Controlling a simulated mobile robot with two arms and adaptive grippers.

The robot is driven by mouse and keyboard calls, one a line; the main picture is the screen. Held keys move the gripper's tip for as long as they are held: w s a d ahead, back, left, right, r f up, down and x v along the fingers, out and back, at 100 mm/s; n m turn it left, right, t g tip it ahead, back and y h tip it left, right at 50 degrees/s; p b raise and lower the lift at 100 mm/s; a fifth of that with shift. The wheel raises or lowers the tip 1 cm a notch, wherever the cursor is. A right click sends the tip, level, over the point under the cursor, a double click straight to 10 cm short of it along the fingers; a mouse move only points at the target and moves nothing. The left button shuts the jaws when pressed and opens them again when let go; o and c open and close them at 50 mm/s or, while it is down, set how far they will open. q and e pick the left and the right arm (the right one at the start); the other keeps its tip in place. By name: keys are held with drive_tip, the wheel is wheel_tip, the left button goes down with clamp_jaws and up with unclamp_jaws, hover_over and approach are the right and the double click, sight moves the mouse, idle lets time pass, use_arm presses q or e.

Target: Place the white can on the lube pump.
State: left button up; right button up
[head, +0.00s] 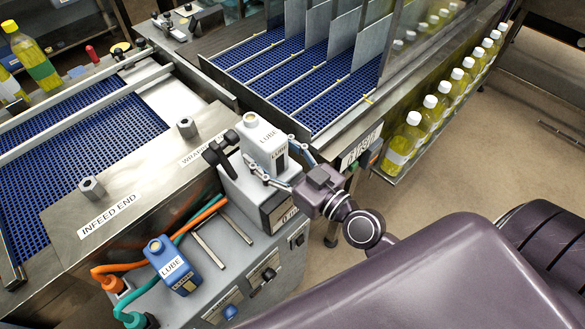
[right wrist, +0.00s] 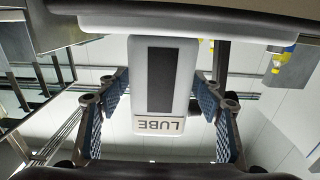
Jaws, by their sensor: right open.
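The white can (head: 262,140), labelled LUBE with a dark window and a yellowish cap, stands upright on a grey box-shaped unit (head: 235,180) with a display on its front. This unit looks like the lube pump. My right gripper (head: 273,158) is open around the can, one finger on each side. In the right wrist view the white can (right wrist: 185,100) hangs between the blue-padded fingers (right wrist: 160,115), with gaps visible on both sides. The can's base is partly hidden by the gripper. My left gripper is not in view.
A blue LUBE can (head: 172,266) stands on the grey cabinet top near orange and teal hoses (head: 190,230). A black clamp-like part (head: 222,152) is close left of the white can. Blue conveyor lanes (head: 300,75) lie behind; yellow bottles (head: 405,140) line the right ledge.

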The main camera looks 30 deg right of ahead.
drive_tip(key=b+v, duration=0.3)
drive_tip(key=v, duration=0.5)
drive_tip(key=shift+s+f, duration=0.1)
drive_tip(key=shift+b+v, duration=0.55)
drive_tip(key=shift+v, duration=0.25)
